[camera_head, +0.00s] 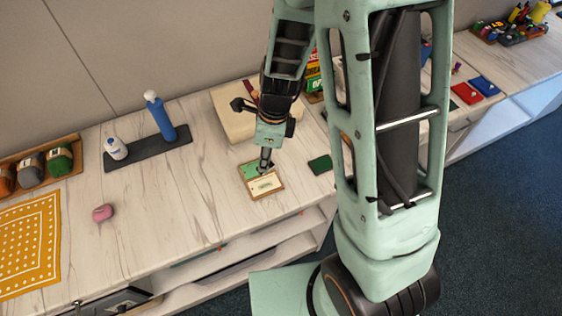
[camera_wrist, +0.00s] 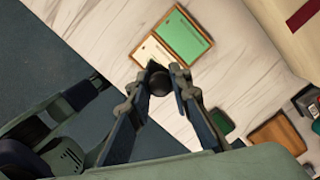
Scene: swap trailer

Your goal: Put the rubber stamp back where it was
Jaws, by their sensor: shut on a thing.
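My gripper (camera_wrist: 160,88) is shut on a dark, round-topped thing, which looks like the handle of the rubber stamp (camera_wrist: 159,80). In the head view my gripper (camera_head: 265,168) points down over the wooden tray (camera_head: 280,186), and the stamp is too small there to make out. The tray has a green half and a cream half with faint markings; it also shows in the wrist view (camera_wrist: 193,66). In the wrist view the stamp overlaps the cream half's near corner. I cannot tell whether the stamp touches anything beneath it.
A dark green pad (camera_head: 320,164) lies right of the tray. A pale board (camera_head: 228,122) is behind my gripper. A blue bottle (camera_head: 161,120) and a white bottle (camera_head: 116,148) stand on a dark mat. A pink lump (camera_head: 102,212) and yellow cloth (camera_head: 28,240) lie left. Counter between is clear.

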